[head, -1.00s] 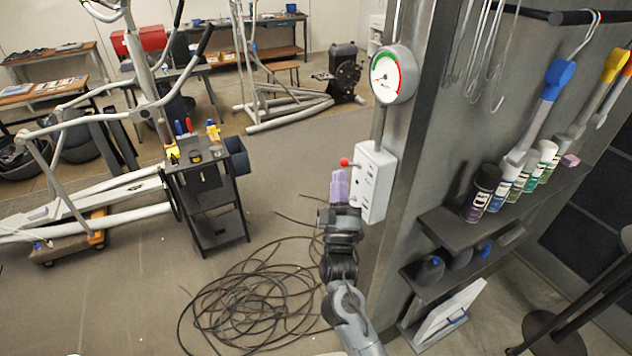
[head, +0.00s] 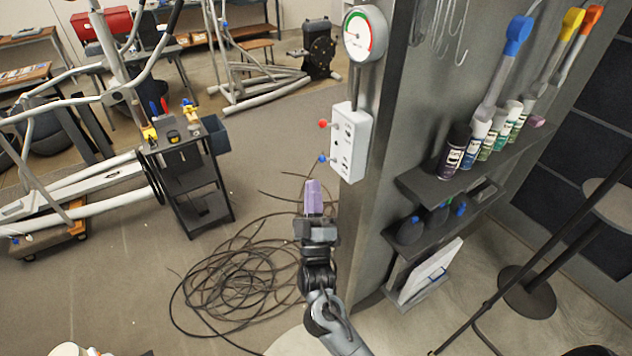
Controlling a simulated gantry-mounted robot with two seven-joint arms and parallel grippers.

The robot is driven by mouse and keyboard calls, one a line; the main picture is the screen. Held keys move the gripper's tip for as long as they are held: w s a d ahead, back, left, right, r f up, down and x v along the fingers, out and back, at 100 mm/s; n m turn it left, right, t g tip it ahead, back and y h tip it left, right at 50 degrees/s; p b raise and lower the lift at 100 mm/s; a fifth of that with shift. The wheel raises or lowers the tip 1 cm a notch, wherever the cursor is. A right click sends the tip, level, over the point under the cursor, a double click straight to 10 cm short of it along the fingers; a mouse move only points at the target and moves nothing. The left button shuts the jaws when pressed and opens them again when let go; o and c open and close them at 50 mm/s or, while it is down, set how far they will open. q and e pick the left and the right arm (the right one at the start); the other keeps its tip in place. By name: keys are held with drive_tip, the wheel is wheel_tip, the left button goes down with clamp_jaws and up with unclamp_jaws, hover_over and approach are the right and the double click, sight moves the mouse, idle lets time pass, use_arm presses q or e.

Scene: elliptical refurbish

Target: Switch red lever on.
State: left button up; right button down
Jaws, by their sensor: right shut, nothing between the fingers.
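The red lever (head: 323,124) is a small red knob on a short stem at the upper left side of the white control box (head: 352,142). A blue lever (head: 323,159) sticks out below it on the same side. The box is fixed to the grey pillar. My right gripper (head: 313,196) has purple fingertips that are shut and empty. It is below both levers and a little left of the box, apart from them in the picture. Whether the red lever is on or off is not clear. My left gripper is not in view.
A round gauge (head: 364,34) hangs above the box. Shelves with spray cans (head: 454,152) are on the pillar's right. A coil of black cable (head: 235,285) lies on the floor. A dark tool cart (head: 190,170) stands left. The space left of the box is clear.

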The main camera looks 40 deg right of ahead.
drive_tip(key=shift+v, duration=0.8)
drive_tip(key=shift+a+r, duration=0.1)
drive_tip(key=shift+a, duration=0.05)
